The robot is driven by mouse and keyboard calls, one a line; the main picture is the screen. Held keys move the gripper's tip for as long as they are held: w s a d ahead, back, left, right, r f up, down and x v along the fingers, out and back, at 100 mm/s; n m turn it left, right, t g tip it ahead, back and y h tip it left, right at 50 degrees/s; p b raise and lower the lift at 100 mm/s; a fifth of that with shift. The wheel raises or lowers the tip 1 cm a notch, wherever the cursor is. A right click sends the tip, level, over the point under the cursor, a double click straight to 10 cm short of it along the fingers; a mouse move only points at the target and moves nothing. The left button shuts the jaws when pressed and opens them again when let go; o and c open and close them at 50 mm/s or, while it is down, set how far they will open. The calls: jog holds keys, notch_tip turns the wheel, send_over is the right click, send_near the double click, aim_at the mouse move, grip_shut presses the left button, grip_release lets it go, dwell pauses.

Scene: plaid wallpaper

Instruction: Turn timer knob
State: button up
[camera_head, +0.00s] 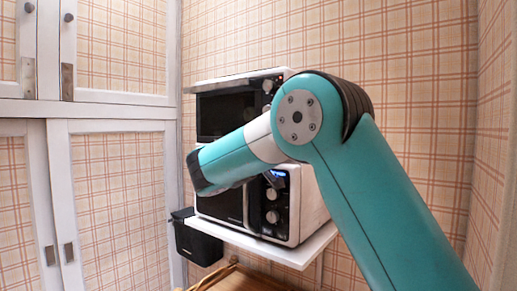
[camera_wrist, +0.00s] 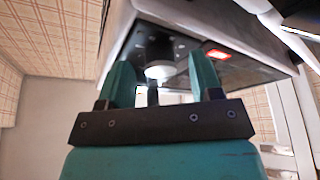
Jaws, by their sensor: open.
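Two white ovens with dark fronts are stacked in the head view. The upper oven (camera_head: 226,113) has a dark control strip with a knob (camera_head: 267,86) at its right. The lower oven (camera_head: 309,208) has a blue-lit display and two round knobs, an upper knob (camera_head: 271,194) and a lower knob (camera_head: 272,217). My arm hides much of both fronts. In the wrist view my gripper (camera_wrist: 162,75) is open, its teal fingers either side of a pale round knob (camera_wrist: 160,72) on a dark panel. I cannot tell whether they touch it, or which knob it is.
The ovens stand on a white shelf (camera_head: 300,256). A black box (camera_head: 196,240) hangs at the shelf's left. White-framed cabinet doors (camera_head: 112,190) fill the left side. A red-lit label or display (camera_wrist: 218,54) is right of the fingers in the wrist view.

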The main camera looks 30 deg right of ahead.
jog(key=b+v, duration=1.7)
jog(key=b, duration=1.3)
